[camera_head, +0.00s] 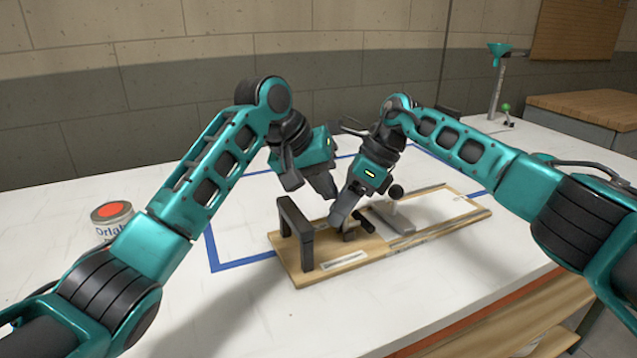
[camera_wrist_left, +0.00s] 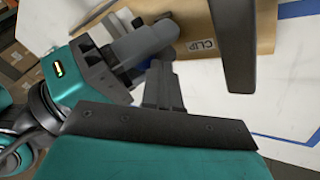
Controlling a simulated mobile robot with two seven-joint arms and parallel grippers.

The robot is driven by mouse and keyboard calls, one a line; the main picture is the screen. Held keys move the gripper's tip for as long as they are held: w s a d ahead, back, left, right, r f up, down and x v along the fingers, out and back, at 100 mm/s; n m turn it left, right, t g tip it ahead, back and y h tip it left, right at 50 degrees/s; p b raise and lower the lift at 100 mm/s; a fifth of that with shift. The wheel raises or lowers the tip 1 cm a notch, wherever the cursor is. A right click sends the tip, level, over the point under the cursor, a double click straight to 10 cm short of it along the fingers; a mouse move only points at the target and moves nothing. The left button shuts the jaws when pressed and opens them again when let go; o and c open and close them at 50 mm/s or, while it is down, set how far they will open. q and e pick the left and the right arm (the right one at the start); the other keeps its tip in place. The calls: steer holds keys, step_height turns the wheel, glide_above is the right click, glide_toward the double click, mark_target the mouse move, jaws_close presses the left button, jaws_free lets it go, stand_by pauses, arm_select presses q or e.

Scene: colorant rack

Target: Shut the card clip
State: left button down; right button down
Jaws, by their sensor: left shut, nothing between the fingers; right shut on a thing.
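The card clip is on a wooden board (camera_head: 284,262) on the white table. A black upright bracket (camera_head: 297,232) stands at the board's left end; it also shows in the left wrist view (camera_wrist_left: 233,45), beside a label reading CLIP (camera_wrist_left: 203,46). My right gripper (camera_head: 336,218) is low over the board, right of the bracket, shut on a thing. The held part is mostly hidden by the fingers, seemingly a dark part of the clip. My left gripper (camera_head: 331,192) is shut and empty, above and behind the board, close to the right gripper and apart from the bracket.
A paint can (camera_head: 112,213) stands at the left. Blue tape (camera_head: 212,247) marks the table. A stand with a teal funnel (camera_head: 499,49) is at the back right.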

arm_select(q)
steer(key=shift+d, duration=0.75)
arm_select(e)
steer(key=shift+s+a, duration=0.1)
steer(key=shift+a, duration=0.05)
steer(key=c, duration=1.1)
jaws_free()
steer(key=shift+a, duration=0.1)
steer(key=o, duration=0.3)
steer(key=shift+d, duration=0.2)
